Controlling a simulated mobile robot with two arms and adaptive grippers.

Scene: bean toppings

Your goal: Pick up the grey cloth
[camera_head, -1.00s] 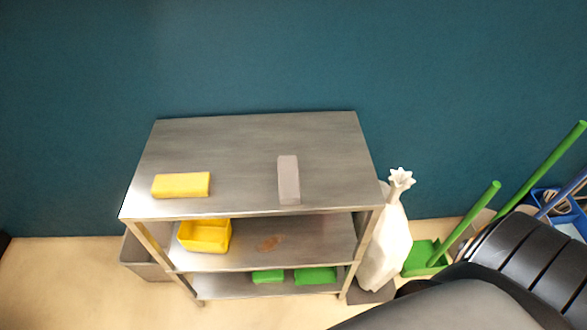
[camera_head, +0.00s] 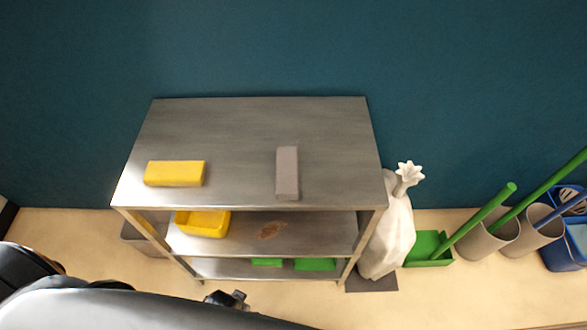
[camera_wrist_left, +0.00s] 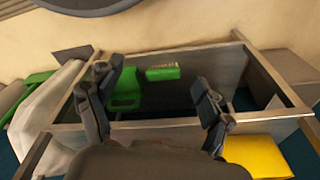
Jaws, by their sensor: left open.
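The grey cloth (camera_head: 287,173) is a narrow, folded, upright-looking strip in the head view, lying on the right half of the metal rack's top shelf (camera_head: 250,125). A folded yellow cloth (camera_head: 175,173) lies to its left, apart from it. My left gripper (camera_head: 228,299) shows only partly at the bottom of the head view, in front of and below the top shelf, well away from the grey cloth. In the left wrist view, its two fingers (camera_wrist_left: 154,78) are spread with nothing between them. I cannot make out the grey cloth there. My right gripper is not in view.
A yellow bin (camera_head: 203,223) sits on the middle shelf, green items (camera_head: 315,264) on the lowest. A tied white bag (camera_head: 388,235) stands right of the rack; green-handled tools (camera_head: 475,222) and buckets stand further right. The top shelf's back is clear.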

